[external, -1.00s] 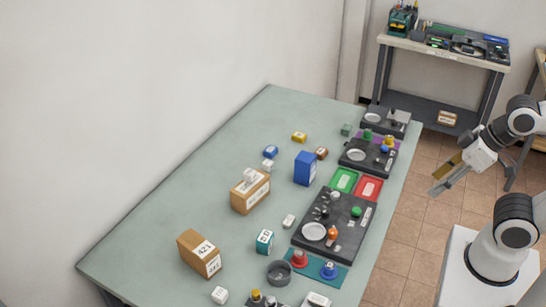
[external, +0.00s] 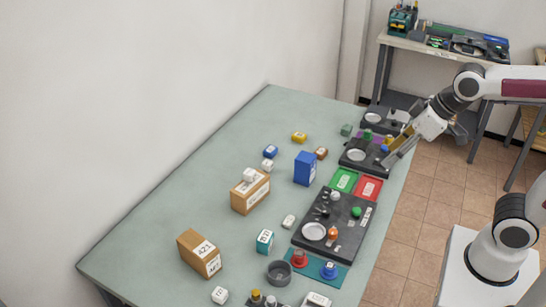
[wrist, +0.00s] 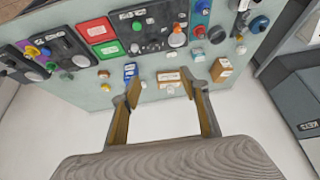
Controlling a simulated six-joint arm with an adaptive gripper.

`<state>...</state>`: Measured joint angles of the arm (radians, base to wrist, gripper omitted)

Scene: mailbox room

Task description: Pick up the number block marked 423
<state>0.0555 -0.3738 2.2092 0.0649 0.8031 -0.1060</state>
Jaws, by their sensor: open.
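A brown box (external: 200,253) with white labels stands at the near left of the table; its top label looks like 423, though the print is small. It also shows in the wrist view (wrist: 221,70), right of my fingers. A second brown box (external: 250,193) with a white label stands farther back with a small white block (external: 250,175) on it. A teal block (external: 265,241) with a white label stands right of the first box. My gripper (external: 390,157) is open and empty, above the table's far right edge, well away from both brown boxes. Its fingers (wrist: 160,82) are spread in the wrist view.
A blue box (external: 305,168) stands mid-table. Black panels with knobs (external: 340,222) and green (external: 344,179) and red (external: 369,189) trays line the right edge. A dark round cup (external: 279,272) sits near the front. The table's left part (external: 150,230) is bare.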

